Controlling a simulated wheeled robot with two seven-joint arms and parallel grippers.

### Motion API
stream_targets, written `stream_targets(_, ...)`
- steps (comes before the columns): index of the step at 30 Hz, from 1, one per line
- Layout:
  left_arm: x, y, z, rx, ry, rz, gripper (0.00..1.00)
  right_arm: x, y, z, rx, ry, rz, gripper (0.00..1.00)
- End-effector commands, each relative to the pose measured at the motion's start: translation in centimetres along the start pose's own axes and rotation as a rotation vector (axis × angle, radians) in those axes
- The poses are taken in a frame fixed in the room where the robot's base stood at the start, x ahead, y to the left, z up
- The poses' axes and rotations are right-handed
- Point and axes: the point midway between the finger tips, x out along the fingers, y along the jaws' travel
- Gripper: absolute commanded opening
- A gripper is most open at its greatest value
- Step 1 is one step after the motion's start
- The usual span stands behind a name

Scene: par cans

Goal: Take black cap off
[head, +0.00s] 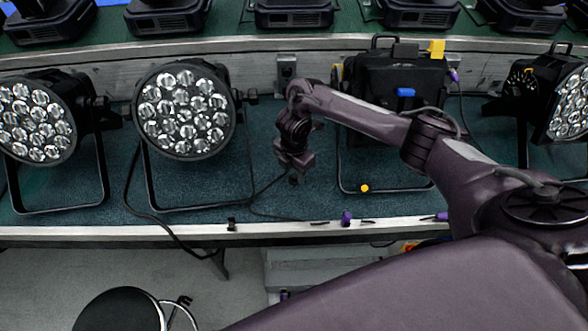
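Several black par cans stand on a teal shelf (300,205). Two with round lens faces show at left: a big par can (184,112) and another par can (38,118). A third par can (395,85) is turned with its back showing, behind my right arm. My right gripper (294,177) points down above the shelf, between the big par can and the turned one. Its fingers are small and dark, so I cannot tell whether they are open or hold anything. I cannot clearly identify a black cap. My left gripper is not in view.
A thin black cable (130,185) runs over the metal front edge (150,232). Small black (232,224) and purple (346,218) pieces sit along that edge. Another par can (570,105) stands at right. More black fixtures (170,14) line the upper shelf. A round black object (118,311) stands below.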

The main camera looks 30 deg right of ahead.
Motion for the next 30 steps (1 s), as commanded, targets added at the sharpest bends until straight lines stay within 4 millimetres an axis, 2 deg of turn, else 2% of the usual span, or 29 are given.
stream_targets(8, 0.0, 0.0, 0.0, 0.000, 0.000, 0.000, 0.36, -0.7, 0.1, 0.0, -0.001, 0.000, 0.002, 0.41)
stream_targets(12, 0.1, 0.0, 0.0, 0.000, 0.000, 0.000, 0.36, -2.9, 0.2, 0.1, -0.002, -0.001, 0.005, 0.41)
stream_targets(15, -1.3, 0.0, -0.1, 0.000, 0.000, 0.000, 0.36, -5.2, 0.2, 0.1, -0.002, -0.003, 0.004, 0.41)
stream_targets(20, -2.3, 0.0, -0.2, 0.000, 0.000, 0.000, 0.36, -7.3, 0.1, 0.1, -0.001, -0.003, 0.002, 0.41)
stream_targets(30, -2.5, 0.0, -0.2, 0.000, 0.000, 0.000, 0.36, -7.8, 0.0, 0.0, 0.000, 0.000, -0.001, 0.41)
